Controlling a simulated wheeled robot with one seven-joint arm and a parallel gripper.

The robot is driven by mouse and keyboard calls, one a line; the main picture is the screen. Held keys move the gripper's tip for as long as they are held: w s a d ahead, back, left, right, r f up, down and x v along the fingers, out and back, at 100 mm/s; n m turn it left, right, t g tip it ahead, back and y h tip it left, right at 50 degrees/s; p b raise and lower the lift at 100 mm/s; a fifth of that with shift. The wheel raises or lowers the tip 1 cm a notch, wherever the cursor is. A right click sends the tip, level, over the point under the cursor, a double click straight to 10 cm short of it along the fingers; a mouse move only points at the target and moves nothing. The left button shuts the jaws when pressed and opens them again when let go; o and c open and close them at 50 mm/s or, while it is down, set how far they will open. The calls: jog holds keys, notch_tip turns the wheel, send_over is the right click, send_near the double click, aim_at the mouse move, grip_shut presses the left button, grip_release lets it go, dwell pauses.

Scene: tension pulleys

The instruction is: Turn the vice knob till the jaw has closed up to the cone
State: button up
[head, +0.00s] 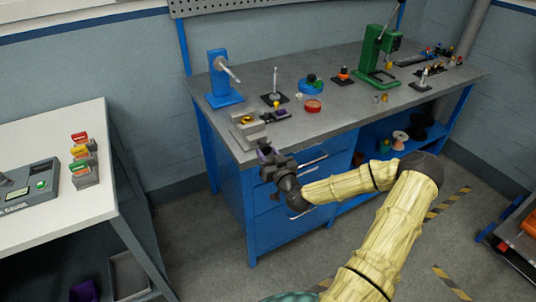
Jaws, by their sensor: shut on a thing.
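The grey vice (240,132) sits at the front left corner of the workbench. A small gold-coloured cone (247,120) shows between its upright blocks. My gripper (265,150) is at the bench's front edge, just in front of the vice and a little to its right. It is shut on the vice knob, which is mostly hidden by the fingers. The gap between jaw and cone is too small to tell from here.
The workbench (330,122) also holds a blue stand (221,85), a red round dish (313,106), a blue round holder (310,87) and a green press (377,60). A white table (60,130) stands at the left. Open floor lies between them.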

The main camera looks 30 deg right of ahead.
jog(key=shift+m, duration=0.3)
jog(key=m, duration=0.5)
jog(key=shift+r+p, duration=0.15)
jog(key=shift+p, duration=0.2)
jog(key=m, duration=0.6)
jog(key=shift+d+g+y, duration=0.2)
jog(key=shift+g+y, duration=0.1)
jog(key=shift+g, duration=0.1)
jog(key=o, duration=1)
